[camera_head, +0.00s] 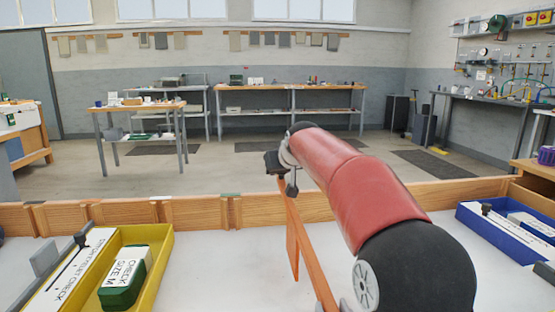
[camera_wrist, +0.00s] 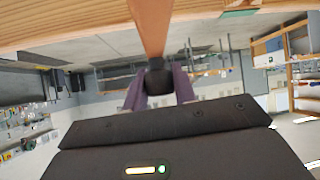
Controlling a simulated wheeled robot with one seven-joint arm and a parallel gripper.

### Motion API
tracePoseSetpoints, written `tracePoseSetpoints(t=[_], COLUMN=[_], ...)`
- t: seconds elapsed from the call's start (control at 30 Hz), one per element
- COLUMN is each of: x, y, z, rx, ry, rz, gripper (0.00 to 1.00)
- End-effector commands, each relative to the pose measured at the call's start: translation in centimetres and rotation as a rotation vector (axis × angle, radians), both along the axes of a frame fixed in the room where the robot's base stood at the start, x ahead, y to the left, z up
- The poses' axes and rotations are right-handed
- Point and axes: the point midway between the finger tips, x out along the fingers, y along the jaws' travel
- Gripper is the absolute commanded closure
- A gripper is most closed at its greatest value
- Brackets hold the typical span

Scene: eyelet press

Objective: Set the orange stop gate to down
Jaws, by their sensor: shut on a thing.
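The orange stop gate (camera_head: 301,240) shows in the head view as a thin orange bar that slants up and away from the near edge, over the white worktop, to the end of my arm. In the wrist view the gate (camera_wrist: 152,25) comes down from the top and ends in a dark knob (camera_wrist: 155,76). My gripper (camera_wrist: 159,92) has its purple fingers on both sides of this knob and is shut on it. In the head view my arm hides part of the scene to the right of the gate, and the gate's lower end is out of frame.
A yellow tray (camera_head: 165,240) with a green and white box stands at the left of the white worktop (camera_head: 225,270). A blue tray (camera_head: 475,222) stands at the right. A low wooden rim (camera_head: 195,213) runs along the worktop's far side.

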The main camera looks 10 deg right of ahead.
Motion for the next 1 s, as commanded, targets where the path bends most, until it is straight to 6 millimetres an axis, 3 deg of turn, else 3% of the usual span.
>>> tracePoseSetpoints(t=[0.03,0.37,0.4,0.53,0.83,1.0], x=[0.0,0.0,0.0,0.0,-0.1,-1.7], y=[0.0,0.0,0.0,0.0,0.0,-0.3], z=[-0.7,-1.3,-1.3,-1.1,-0.7,0.5], rx=[-0.001,-0.001,-0.001,0.0,-0.001,0.0], ry=[0.016,0.029,0.029,0.024,0.016,0.015], rz=[0.001,0.0,0.001,0.0,0.001,-0.001], gripper=[1.0,1.0,0.69,0.52,0.51,0.51])
